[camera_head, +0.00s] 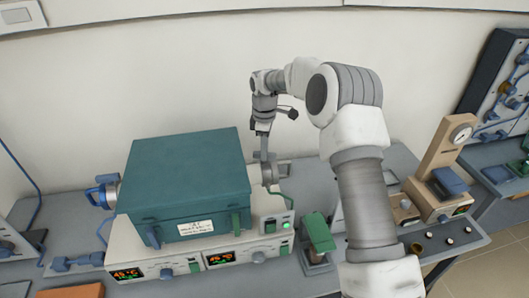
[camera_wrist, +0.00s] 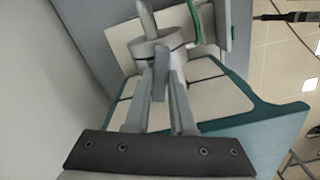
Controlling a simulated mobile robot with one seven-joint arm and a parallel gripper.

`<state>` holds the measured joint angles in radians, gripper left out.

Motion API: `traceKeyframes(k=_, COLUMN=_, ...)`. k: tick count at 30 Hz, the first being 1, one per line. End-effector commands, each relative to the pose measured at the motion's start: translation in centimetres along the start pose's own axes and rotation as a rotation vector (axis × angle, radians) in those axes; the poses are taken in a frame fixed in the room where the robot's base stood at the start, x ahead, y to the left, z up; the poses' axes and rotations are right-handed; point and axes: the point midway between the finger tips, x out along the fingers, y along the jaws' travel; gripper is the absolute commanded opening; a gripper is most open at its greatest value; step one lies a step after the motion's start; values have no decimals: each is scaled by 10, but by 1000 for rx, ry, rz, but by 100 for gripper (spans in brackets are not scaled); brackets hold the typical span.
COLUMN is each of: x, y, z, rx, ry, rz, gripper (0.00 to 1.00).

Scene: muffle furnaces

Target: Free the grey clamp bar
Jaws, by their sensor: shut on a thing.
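A teal furnace (camera_head: 188,180) with a white control base stands on the bench. A grey round fitting (camera_head: 272,172) sits on its right side, with a green curved piece beside it. My gripper (camera_head: 264,158) points down at this fitting. In the wrist view my gripper's fingers (camera_wrist: 161,78) come together on a grey part, the clamp bar (camera_wrist: 157,50), next to a rounded grey post (camera_wrist: 147,18). My gripper is shut on it. The fingers hide part of the bar, and its exact outline against the fitting is hard to tell.
A blue valve fitting (camera_head: 103,192) is on the furnace's left side. A green-topped device (camera_head: 318,232) stands to the right in front, and a beige gauge stand (camera_head: 443,165) further right. The wall is close behind my arm.

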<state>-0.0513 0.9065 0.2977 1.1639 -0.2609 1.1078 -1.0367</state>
Motion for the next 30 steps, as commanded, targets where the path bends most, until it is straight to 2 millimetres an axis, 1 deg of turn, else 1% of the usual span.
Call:
traceKeyframes(k=18, x=0, y=1, z=0, rx=588, ry=2, rz=3, gripper=0)
traceKeyframes(k=30, x=-1, y=0, z=-1, rx=945, ry=3, rz=2, gripper=0)
